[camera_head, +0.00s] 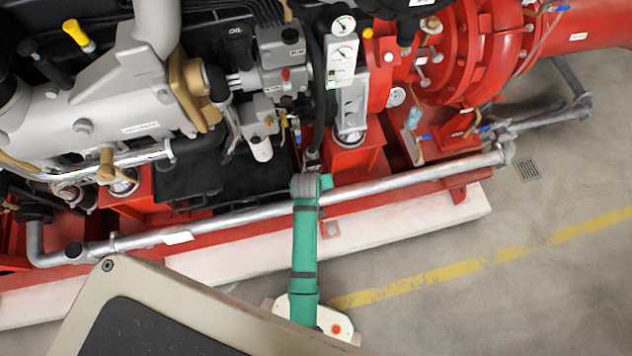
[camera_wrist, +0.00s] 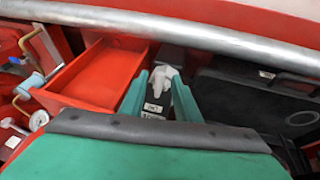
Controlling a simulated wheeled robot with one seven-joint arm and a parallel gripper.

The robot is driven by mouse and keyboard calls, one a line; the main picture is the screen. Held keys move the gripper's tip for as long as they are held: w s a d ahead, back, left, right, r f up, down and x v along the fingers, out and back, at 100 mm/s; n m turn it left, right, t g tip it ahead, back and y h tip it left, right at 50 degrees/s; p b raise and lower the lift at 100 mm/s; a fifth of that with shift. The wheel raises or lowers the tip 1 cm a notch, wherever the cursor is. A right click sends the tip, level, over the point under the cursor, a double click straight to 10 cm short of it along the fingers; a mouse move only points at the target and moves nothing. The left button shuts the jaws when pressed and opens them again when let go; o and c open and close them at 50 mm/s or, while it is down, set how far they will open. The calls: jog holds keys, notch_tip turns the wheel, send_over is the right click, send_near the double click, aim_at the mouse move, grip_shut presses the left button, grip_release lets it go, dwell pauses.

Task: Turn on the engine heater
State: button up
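A small light-grey knob-like part (camera_wrist: 165,78) shows in the wrist view, just beyond and between the tips of my green fingers. It may be the heater's switch, but no readable label confirms this. Below it, a dark surface with small white labels (camera_wrist: 153,108) shows between the fingers. My gripper (camera_wrist: 158,82) is open, with a gap between its two fingers; I cannot tell whether either touches the knob. In the head view, my green arm reaches over the pipe, and the fingertips and knob cannot be made out there.
A long metal pipe (camera_head: 400,184) runs along the front of the red engine frame, and also crosses the top of the wrist view (camera_wrist: 200,38). A red open box-like bracket (camera_wrist: 95,75) lies left of the fingers. A black block (camera_wrist: 250,90) lies right. The floor (camera_head: 560,290) at the right is clear.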

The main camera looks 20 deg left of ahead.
jog(key=shift+w+f, duration=0.15)
jog(key=shift+f, duration=0.1)
grip_shut()
jog(key=shift+r, duration=0.15)
jog(key=g, duration=0.1)
jog(key=r+g+h, duration=0.1)
jog(key=w, duration=0.1)
jog(key=shift+a+r+g+h, duration=0.2)
jog(key=shift+a+g+h, duration=0.05)
jog(key=shift+g+h, duration=0.15)
jog(key=shift+w+a+r+n+g+h, duration=0.2)
jog(key=shift+r+g+h, duration=0.1)
jog(key=shift+g+h, duration=0.4)
jog(key=shift+w+a+r+n+g+h, duration=0.15)
jog(key=shift+r+g+h, duration=0.2)
jog(key=shift+g, duration=0.55)
